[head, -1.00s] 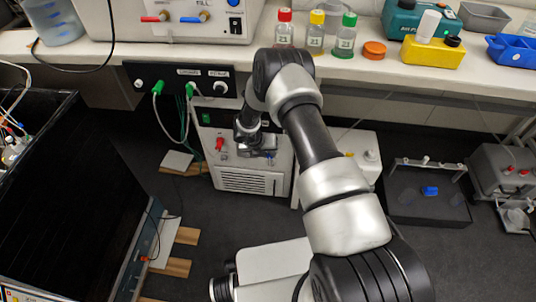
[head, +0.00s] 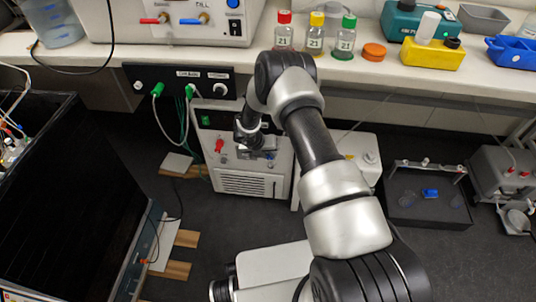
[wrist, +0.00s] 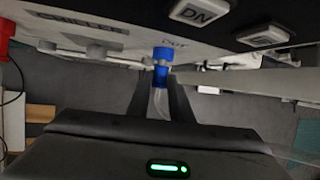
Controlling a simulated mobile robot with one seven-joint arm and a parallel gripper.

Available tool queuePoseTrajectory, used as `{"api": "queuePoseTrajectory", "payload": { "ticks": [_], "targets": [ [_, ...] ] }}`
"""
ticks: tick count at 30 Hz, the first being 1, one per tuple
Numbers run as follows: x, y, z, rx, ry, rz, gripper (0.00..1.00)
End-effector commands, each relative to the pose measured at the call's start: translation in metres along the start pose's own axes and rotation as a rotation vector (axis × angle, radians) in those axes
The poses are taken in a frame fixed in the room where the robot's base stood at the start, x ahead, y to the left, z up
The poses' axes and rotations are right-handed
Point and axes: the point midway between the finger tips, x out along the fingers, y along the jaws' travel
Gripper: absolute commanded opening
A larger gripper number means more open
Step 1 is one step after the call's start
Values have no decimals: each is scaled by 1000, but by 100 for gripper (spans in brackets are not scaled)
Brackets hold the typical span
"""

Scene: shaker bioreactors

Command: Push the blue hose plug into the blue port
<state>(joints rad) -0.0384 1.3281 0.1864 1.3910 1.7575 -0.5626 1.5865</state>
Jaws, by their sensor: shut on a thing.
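The chiller (head: 250,183) is a white box under the bench, with a vent grille on its front. In the wrist view its front panel (wrist: 125,30) carries lettering, and the blue port (wrist: 163,53) sticks out below it. The blue hose plug (wrist: 160,76) is directly in line with the port and looks to be against it; I cannot tell how deep it sits. My gripper (wrist: 160,88) is shut on the plug, one dark finger on each side, with a pale hose trailing between them. In the head view my gripper (head: 255,145) is at the chiller front, and hides the port and plug.
A red fitting (head: 219,145) is on the chiller, left of my gripper. Green plugs with hoses sit in a black panel (head: 180,80) above. The bench edge (head: 400,80) overhangs behind. A large black box (head: 75,200) stands at left.

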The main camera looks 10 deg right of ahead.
Motion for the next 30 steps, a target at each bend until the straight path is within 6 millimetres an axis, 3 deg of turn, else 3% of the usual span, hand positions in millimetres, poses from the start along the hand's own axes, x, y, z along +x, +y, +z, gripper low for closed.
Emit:
{"api": "queuePoseTrajectory", "payload": {
  "ticks": [24,25,28,30],
  "targets": [
    [4,0,10,0,-1,1,0],
    [4,0,10,0,-1,1,24],
    [4,0,10,0,-1,1,41],
    [4,0,10,0,-1,0,41]
  ]
}}
